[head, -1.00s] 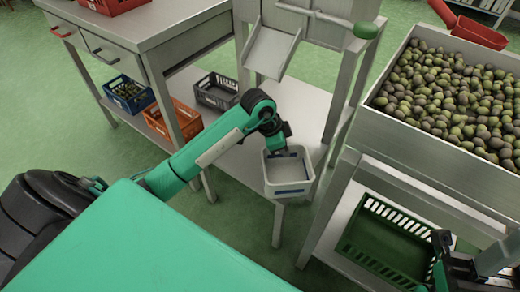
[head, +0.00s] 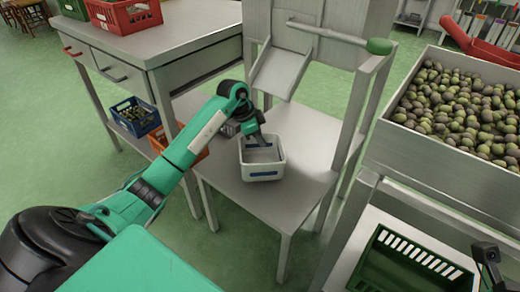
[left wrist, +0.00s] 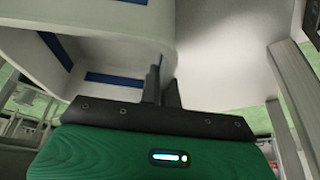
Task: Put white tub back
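The white tub (head: 264,172), a rectangular open box with blue marks, is upright at the low steel bench (head: 305,150) under the chute. My left gripper (head: 256,141) reaches down to the tub's far rim. In the left wrist view its fingers (left wrist: 164,84) are close together on the tub's wall (left wrist: 105,48), so it is shut on the tub. I cannot tell whether the tub's base touches the bench top. Part of my right gripper (head: 487,256) shows at the lower right edge; its fingers are not clear.
A sloping metal chute (head: 280,72) and a green-ended lever (head: 379,46) stand above the bench. A steel bin of olives (head: 462,110) and a green crate (head: 408,262) are on the right. Blue (head: 137,116) and orange crates sit on the left shelf.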

